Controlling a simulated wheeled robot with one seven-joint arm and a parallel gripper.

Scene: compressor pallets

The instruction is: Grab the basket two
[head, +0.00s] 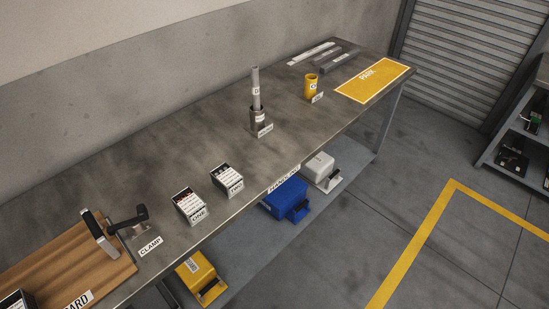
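Basket two (227,179) is a small open-topped box on the long grey workbench, with a white "TWO" label on its front and several dark and light items packed inside. It stands upright near the bench's front edge. A similar basket one (190,206), labelled "ONE", stands just to its left and nearer, with a small gap between them. My gripper does not show in the head view.
The workbench (180,150) is bare behind basket two. A clamp (130,222) and wooden board (60,270) lie left. A dark holder with a grey rod (256,95), yellow cup (311,88) and yellow mat (374,80) lie right. A blue box (284,198) sits below.

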